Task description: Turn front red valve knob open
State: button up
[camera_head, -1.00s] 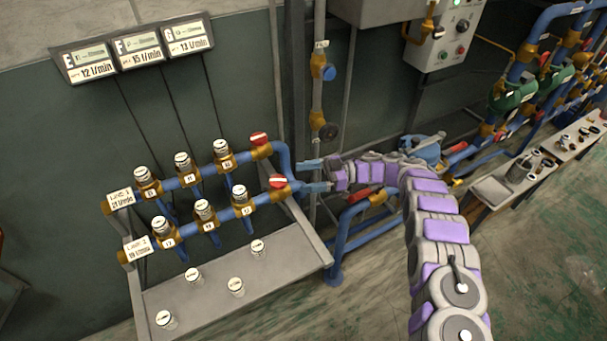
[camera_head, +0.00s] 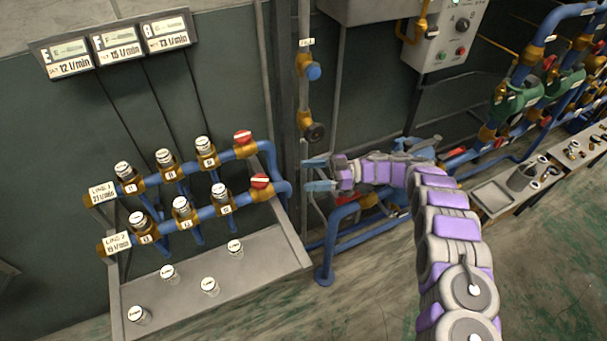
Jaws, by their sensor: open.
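The front red valve knob (camera_head: 261,181) is a red disc with a white bar, on a brass fitting at the right end of the lower blue pipe line. A second red knob (camera_head: 243,137) sits behind it on the upper line. My gripper (camera_head: 310,174) is open, with its two blue-grey fingers pointing left. In the picture it is to the right of the front knob, apart from it, with nothing between the fingers.
The blue pipe rack carries several white-capped valves, and a grey tray (camera_head: 250,265) below holds several loose caps. A vertical pipe with a blue knob (camera_head: 313,72) and a black knob (camera_head: 315,132) stands behind my gripper. A workbench (camera_head: 492,199) is at right.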

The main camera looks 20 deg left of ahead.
jog(key=m+t+y+p, duration=0.2)
jog(key=m+t+p, duration=0.7)
jog(key=t+p, duration=0.35)
send_near(267, 186)
jog(key=shift+t, duration=0.35)
jog(key=x, duration=0.3)
jog(key=b+x, duration=0.1)
jog(key=x, duration=0.3)
jog(key=b+x, duration=0.1)
jog(key=x, duration=0.3)
jog(key=shift+s+a+f, duration=0.1)
jog(key=shift+s+a, duration=0.15)
jog(key=shift+a, duration=0.05)
jog(key=shift+w+a+b, duration=0.2)
jog(key=shift+a+b, duration=0.1)
jog(key=shift+a, duration=0.3)
jog(key=c, duration=1)
